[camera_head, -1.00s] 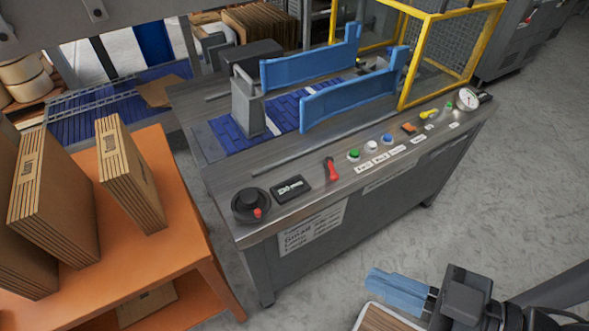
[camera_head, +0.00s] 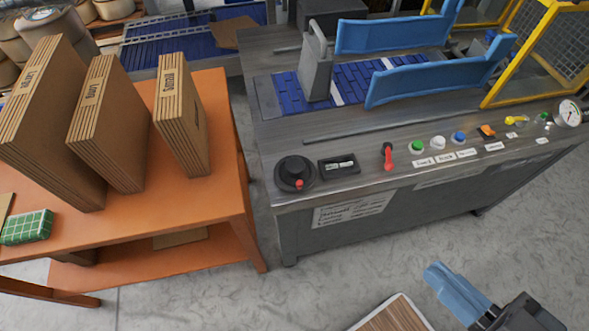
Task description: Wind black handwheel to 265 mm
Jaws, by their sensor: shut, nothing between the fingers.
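The black handwheel (camera_head: 294,173) lies flat on the left front corner of the machine's grey top. Its small red knob (camera_head: 299,184) is at the front of the wheel, towards me. A black display (camera_head: 339,165) with pale digits sits just right of the wheel; the digits are too small to read. My gripper (camera_head: 443,276), with blue fingers, is shut and empty. It is over the floor in front of the machine, well right of and nearer than the handwheel, touching nothing.
A red lever (camera_head: 387,156) and several buttons line the machine's front edge to the right. Blue guide rails (camera_head: 430,84) stand behind. An orange table (camera_head: 229,190) with upright cardboard stacks is close on the left. Bare floor (camera_head: 350,260) lies before the machine.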

